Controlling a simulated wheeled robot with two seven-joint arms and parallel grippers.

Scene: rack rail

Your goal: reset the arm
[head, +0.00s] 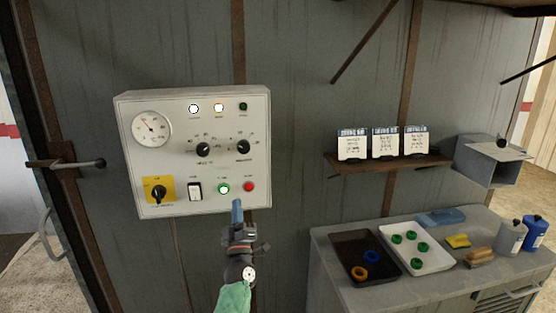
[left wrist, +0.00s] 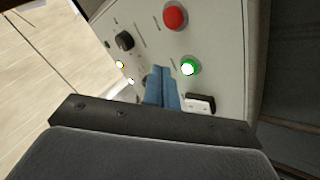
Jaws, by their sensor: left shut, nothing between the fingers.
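My left gripper (head: 237,212) is in front of the lower edge of a white control panel (head: 185,177). Its blue fingers are shut with nothing between them, and they also show in the left wrist view (left wrist: 162,88). They point at the panel, near a lit green button (head: 223,188) and a red button (head: 249,187). In the left wrist view the green button (left wrist: 190,67) is just right of the fingertips and the red button (left wrist: 175,17) is above. I cannot tell whether the fingers touch the panel. My right gripper is not in view.
A workbench (head: 325,240) at right holds a black tray (head: 345,245) and a white tray (head: 437,262) with green rings. A small shelf (head: 385,164) with white packets and a grey box (head: 485,160) are on the wall. A metal bar (head: 85,164) sticks out left of the panel.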

